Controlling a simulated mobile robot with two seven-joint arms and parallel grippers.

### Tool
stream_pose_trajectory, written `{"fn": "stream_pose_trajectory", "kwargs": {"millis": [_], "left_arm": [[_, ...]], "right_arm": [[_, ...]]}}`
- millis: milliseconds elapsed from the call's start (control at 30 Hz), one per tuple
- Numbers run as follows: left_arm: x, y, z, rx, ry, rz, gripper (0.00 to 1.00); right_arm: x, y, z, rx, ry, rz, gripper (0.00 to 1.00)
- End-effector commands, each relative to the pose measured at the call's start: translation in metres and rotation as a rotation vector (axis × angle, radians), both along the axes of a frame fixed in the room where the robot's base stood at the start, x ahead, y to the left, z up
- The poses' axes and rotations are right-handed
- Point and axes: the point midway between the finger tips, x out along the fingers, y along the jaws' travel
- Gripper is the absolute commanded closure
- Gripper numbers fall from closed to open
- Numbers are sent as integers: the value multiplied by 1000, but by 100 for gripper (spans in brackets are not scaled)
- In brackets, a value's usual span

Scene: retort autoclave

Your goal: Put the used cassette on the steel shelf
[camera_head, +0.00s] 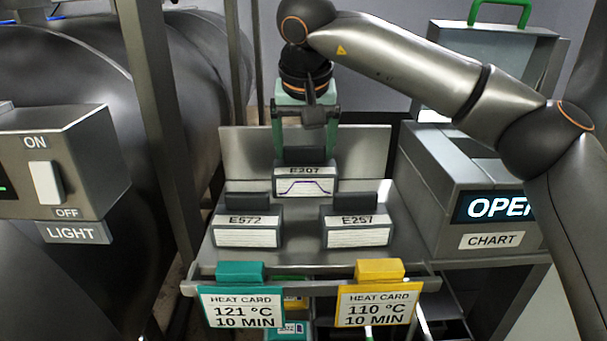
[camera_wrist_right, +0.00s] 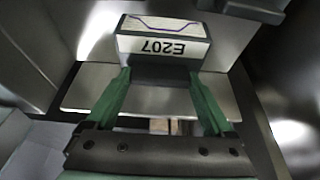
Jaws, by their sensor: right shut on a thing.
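The cassette E207 (camera_head: 306,185) has a white front with a blue curve drawn on its label. It also shows in the right wrist view (camera_wrist_right: 162,45), upside down. My right gripper (camera_head: 305,155) comes from above, with its green fingers on either side of the cassette's dark grip, shut on it. The cassette is upright at the back middle of the steel shelf (camera_head: 302,264). I cannot tell whether its base touches the shelf. Cassettes E572 (camera_head: 247,234) and E257 (camera_head: 356,232) stand in front of it, with plain lined labels. My left gripper is not in view.
A teal heat card (camera_head: 242,306) and a yellow heat card (camera_head: 377,305) hang on the shelf's front rail. The chart recorder (camera_head: 450,200), its lid raised, stands at right. The light switch box (camera_head: 60,165) and a large vessel are at left.

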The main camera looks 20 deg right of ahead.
Motion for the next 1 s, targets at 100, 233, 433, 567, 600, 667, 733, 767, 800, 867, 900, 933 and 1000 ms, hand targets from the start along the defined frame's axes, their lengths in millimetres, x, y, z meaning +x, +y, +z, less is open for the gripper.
{"fn": "stream_pose_trajectory", "kwargs": {"millis": [100, 233, 433, 567, 600, 667, 733, 767, 800, 867, 900, 933, 1000], "left_arm": [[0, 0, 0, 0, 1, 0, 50], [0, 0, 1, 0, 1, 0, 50], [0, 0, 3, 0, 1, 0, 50], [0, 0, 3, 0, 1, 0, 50], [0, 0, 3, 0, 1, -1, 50], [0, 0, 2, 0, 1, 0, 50], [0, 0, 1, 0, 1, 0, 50], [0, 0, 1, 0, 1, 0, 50], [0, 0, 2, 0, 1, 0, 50], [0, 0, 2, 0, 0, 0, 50], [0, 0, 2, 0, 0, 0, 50], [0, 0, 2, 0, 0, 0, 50], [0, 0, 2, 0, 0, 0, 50]], "right_arm": [[0, 0, -8, 1, 0, 0, 100], [0, 0, -23, 0, 2, 1, 100], [0, 0, -43, 1, -1, 1, 100], [0, 0, -42, 1, -2, 1, 100], [0, 0, -42, 1, -1, 1, 100], [0, 0, -43, 1, -1, 1, 100], [0, 0, -46, 1, -1, 1, 100], [0, 1, -46, 1, 0, 0, 11], [0, 1, -45, 1, 0, 0, 7], [0, 1, -45, 1, 0, 0, 0], [0, 0, -45, 1, 0, 0, 0], [0, 0, -45, 1, 0, 0, 0], [0, 0, -45, 1, 0, 0, 0]]}}
